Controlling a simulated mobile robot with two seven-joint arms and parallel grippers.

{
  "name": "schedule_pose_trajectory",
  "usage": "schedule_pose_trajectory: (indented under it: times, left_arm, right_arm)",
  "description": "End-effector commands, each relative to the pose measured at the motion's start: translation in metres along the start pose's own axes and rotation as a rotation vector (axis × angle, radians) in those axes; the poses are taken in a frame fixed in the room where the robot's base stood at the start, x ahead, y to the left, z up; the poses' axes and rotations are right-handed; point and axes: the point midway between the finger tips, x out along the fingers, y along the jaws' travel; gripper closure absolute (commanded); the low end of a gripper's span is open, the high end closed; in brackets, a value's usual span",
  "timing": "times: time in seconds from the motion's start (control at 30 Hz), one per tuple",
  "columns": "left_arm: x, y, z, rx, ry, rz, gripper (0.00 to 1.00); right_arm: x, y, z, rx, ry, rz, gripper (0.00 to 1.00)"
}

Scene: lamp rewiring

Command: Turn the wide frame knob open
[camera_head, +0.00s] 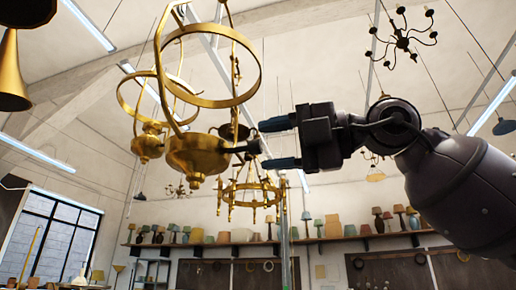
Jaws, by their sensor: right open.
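A brass hanging lamp (197,155) with a large ring and curved side arms hangs left of centre. A short dark stem ending in a dark knob (252,147) sticks out to the right from its bowl; I take this to be the wide frame knob. My right gripper (266,144) comes in from the right, with its two blue-tipped fingers apart, one above and one below the knob's level. The knob end is at or near the gap between the fingertips; I cannot tell whether they touch it. My left gripper is not in view.
A second brass ring lamp (147,146) hangs just behind to the left. A brass chandelier (250,192) hangs below and beyond the fingers. A brass cone shade (10,80) hangs at the upper left. A wall shelf (330,238) with several lampshades is far behind.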

Motion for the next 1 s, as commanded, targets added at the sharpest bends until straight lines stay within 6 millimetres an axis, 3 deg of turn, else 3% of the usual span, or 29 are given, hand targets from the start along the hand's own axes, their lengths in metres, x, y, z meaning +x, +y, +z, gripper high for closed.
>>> schedule_pose_trajectory:
  times: [0.2,0.4,0.6,1.0]
  left_arm:
    - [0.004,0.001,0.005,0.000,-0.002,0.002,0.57]
    - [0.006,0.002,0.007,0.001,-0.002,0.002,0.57]
    - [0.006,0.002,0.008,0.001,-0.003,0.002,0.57]
    - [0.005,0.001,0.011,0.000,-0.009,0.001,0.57]
  right_arm:
    - [-0.042,-0.002,0.002,0.002,-0.003,-0.001,0.49]
    - [-0.068,-0.002,0.001,0.002,-0.001,-0.001,0.49]
    - [-0.077,-0.001,0.000,0.001,0.000,-0.002,0.49]
    - [-0.077,-0.001,0.000,0.001,0.000,-0.001,0.49]
